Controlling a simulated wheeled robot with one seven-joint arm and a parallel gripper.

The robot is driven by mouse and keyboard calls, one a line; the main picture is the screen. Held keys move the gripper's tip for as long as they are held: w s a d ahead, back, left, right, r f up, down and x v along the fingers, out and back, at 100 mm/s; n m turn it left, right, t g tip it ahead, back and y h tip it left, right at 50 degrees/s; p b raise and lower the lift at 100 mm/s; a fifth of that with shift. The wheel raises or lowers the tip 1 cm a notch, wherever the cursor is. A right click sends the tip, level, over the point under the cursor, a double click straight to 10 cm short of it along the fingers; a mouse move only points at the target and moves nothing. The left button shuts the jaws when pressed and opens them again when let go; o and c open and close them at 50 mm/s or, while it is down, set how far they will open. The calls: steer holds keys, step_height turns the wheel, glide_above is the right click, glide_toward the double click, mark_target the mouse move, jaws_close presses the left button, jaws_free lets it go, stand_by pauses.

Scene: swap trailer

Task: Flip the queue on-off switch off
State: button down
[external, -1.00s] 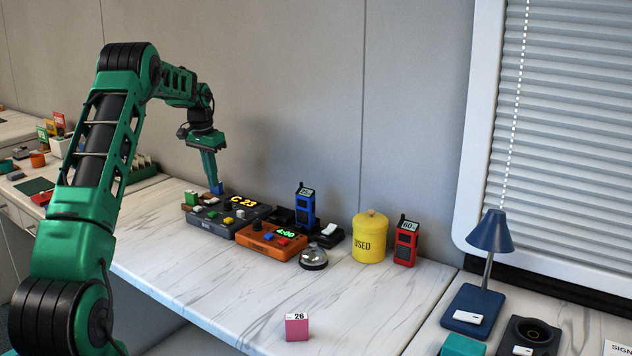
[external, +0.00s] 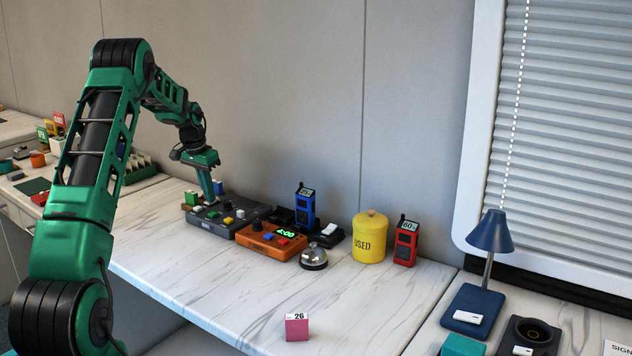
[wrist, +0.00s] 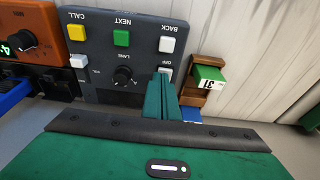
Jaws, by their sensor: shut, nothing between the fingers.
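In the wrist view the console (wrist: 100,52) appears upside down. The small white on-off switch (wrist: 166,71) sits below an OFF label, partly hidden by my fingertips. My gripper (external: 211,201) is shut and empty, tilted down over the console's left end. In the wrist view its fingertips (wrist: 160,78) are right at the switch; I cannot tell whether they touch it.
An orange timer (external: 268,240) showing green digits stands right beside the console. Behind are a blue radio (external: 305,208) and its dark base. A wooden rack with number blocks (wrist: 208,80) stands close at the console's other side. A bell (external: 314,258) and yellow canister (external: 369,238) are farther right.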

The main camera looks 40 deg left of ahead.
steer(key=shift+w, duration=0.25)
steer(key=shift+w+r, duration=0.2)
steer(key=shift+w, duration=0.35)
steer(key=shift+r, duration=0.1)
steer(key=shift+r, duration=0.25)
step_height(320, 180, up, 4)
steer(key=shift+w+r, duration=0.1)
steer(key=shift+r, duration=0.05)
steer(key=s+v, duration=0.2)
steer(key=v, duration=0.6)
steer(key=shift+r, duration=0.1)
